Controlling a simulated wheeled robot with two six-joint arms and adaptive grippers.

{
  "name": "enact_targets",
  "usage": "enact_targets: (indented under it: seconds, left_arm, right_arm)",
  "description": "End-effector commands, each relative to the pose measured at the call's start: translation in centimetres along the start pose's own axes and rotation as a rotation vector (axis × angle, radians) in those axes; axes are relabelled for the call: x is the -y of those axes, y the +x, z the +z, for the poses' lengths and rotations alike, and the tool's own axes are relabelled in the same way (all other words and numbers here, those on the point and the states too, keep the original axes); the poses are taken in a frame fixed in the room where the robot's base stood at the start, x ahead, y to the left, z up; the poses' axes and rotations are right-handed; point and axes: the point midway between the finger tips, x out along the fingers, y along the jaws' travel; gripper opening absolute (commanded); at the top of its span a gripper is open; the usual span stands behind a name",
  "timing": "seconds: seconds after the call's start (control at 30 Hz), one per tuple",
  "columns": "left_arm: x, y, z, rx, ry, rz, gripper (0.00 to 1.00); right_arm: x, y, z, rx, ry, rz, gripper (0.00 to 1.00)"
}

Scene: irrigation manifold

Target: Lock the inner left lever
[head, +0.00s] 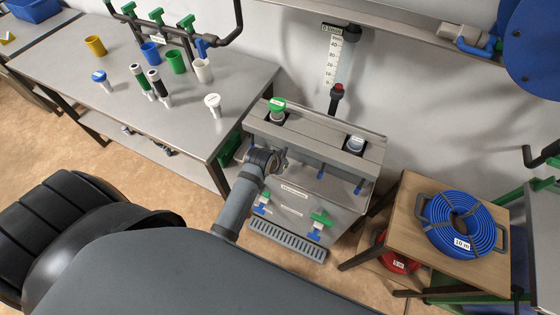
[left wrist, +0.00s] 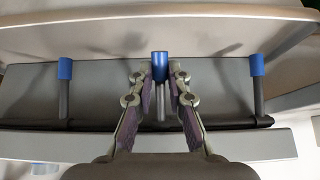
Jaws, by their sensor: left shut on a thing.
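A grey box-shaped unit (head: 300,195) stands against the wall with a row of blue-tipped levers. My left gripper (head: 283,160) is at the left part of this row; its fingers are small and partly hidden in the head view. In the left wrist view, my left gripper (left wrist: 160,88) is shut on the middle of three levers, the inner left lever (left wrist: 160,66), with one finger on each side of its blue tip. Another lever stands to its left (left wrist: 65,70) and another to its right (left wrist: 257,68). Two levers right of the gripper show in the head view (head: 321,171). My right gripper is out of view.
A green-capped fitting (head: 277,106) and a white fitting (head: 355,143) stand on the unit's top. Green and blue taps (head: 319,220) are on its front. A workbench (head: 130,85) with cups is at left, a stool (head: 415,240) with a blue hose coil at right.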

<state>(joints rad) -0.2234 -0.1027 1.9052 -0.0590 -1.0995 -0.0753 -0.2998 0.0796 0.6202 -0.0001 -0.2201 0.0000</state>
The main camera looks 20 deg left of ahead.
Motion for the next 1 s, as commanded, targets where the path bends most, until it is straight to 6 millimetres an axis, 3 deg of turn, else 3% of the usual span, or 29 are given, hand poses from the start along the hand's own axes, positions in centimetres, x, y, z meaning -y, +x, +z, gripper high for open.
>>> enact_targets:
  seconds: [0.57,0.6,0.77,1.0]
  left_arm:
    - [0.00,0.32,0.13,-0.036,0.000,0.000,0.00]
    - [0.00,0.32,0.13,-0.036,0.000,0.000,0.19]
    - [0.00,0.31,0.09,-0.036,0.000,0.000,0.40]
    - [0.00,0.28,0.03,-0.038,0.000,0.000,0.40]
  right_arm:
    - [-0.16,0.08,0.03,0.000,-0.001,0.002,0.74]
    - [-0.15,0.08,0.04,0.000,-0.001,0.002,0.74]
    - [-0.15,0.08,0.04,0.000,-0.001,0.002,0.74]
    - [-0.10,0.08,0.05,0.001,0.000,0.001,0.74]
